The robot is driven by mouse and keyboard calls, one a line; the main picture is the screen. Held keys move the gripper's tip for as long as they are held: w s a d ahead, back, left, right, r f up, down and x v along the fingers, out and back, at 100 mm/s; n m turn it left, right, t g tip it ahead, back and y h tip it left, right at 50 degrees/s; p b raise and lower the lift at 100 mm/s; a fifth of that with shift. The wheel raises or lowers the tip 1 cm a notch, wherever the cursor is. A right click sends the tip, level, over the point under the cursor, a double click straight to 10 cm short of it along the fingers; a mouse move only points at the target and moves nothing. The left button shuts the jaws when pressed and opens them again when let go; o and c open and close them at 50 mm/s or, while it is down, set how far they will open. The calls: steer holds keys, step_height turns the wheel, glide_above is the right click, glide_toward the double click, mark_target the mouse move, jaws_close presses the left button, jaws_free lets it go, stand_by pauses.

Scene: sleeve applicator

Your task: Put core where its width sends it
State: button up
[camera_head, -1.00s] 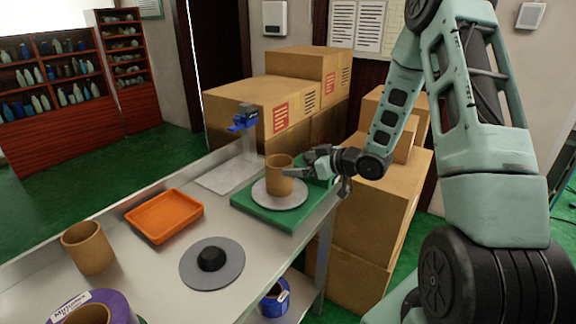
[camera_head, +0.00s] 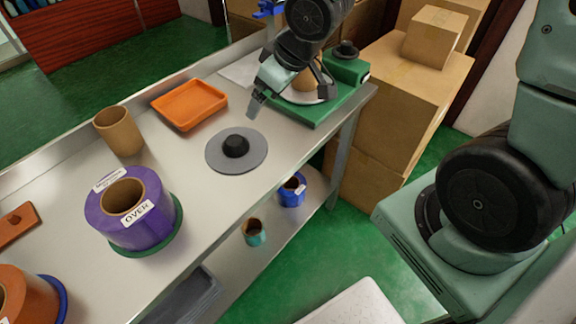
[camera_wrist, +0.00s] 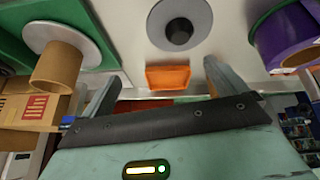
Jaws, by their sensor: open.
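A brown cardboard core (camera_head: 299,82) stands on a pale disc on the green stand (camera_head: 316,113), mostly hidden behind my arm in the head view. In the wrist view the core (camera_wrist: 57,68) is at the left, apart from my fingers. My gripper (camera_head: 288,100) is open and empty in front of the stand; its spread fingers (camera_wrist: 160,82) show in the wrist view. A second brown tube (camera_head: 118,131) stands at the left of the table. A purple ring (camera_head: 131,212) labelled OVER sits on a green base. An orange ring (camera_head: 22,298) sits on a blue base at lower left.
A grey disc with a black hub (camera_head: 237,150) lies mid-table, beside an orange tray (camera_head: 188,105). A lower shelf holds a blue roll (camera_head: 291,190) and a teal-and-brown roll (camera_head: 254,232). Cardboard boxes (camera_head: 395,120) stand right of the table.

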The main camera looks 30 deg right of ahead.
steer(key=s+a+r+n+g, duration=0.1)
steer(key=s+a, duration=0.3)
steer(key=s, duration=0.6)
steer(key=s+a+r+g+h, duration=0.1)
steer(key=s+a+g, duration=0.3)
steer(key=s, duration=0.7)
steer(key=shift+a+r+n, duration=0.25)
steer(key=shift+r+n, duration=0.15)
steer(key=shift+r, duration=0.1)
steer(key=shift+w+r+p, duration=0.1)
steer(key=shift+r+p, duration=0.7)
